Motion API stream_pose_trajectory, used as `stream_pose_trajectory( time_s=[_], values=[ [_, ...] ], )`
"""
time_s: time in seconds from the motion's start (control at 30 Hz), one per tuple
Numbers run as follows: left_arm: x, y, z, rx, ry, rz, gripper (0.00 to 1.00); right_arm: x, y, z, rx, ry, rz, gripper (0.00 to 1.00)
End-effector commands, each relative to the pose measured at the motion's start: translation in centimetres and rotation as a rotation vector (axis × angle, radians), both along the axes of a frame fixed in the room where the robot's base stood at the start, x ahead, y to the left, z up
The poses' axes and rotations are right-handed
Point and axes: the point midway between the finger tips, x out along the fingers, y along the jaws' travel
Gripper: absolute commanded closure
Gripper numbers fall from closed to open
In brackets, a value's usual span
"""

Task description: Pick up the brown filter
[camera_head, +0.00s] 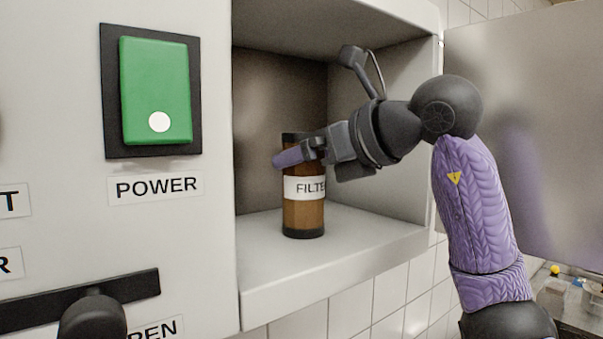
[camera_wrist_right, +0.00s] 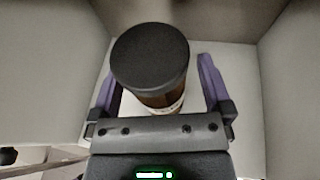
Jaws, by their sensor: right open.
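The brown filter (camera_head: 304,215) is an upright brown cylinder with black ends and a white label reading "FILTE…". It stands on the floor of an open compartment (camera_head: 345,240) in the machine. My right gripper (camera_head: 303,153) reaches in from the right at the filter's upper part and partly hides it. In the right wrist view, the filter's black cap (camera_wrist_right: 150,56) lies between the two purple fingers of the gripper (camera_wrist_right: 160,88), which is open. A gap shows between the cap and the right finger. My left gripper does not show.
A grey panel (camera_head: 530,130) stands at right.

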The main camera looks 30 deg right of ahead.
Motion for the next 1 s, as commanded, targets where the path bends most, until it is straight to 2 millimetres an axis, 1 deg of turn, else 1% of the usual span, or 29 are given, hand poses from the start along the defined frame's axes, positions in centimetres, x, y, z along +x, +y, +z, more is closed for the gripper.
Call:
stream_pose_trajectory(
  time_s=[0.1,0.23,0.63,0.67,0.87,1.0],
  values=[
    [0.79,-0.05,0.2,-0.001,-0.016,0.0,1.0,0.43,0.15,-0.15,-0.001,0.0,0.001,0.0],
    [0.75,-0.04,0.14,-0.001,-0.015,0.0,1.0,0.4,0.14,-0.2,-0.001,0.0,0.001,0.0],
    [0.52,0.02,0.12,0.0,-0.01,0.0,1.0,0.37,0.13,-0.2,-0.001,0.0,0.001,0.85],
    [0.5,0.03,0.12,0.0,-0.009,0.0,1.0,0.36,0.13,-0.17,-0.001,0.0,0.001,0.87],
    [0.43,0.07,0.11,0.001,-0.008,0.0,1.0,0.36,0.13,-0.13,-0.001,0.0,0.001,0.87],
    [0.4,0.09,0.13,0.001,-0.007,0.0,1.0,0.36,0.13,0.55,-0.001,-0.002,0.002,0.87]
  ],
)
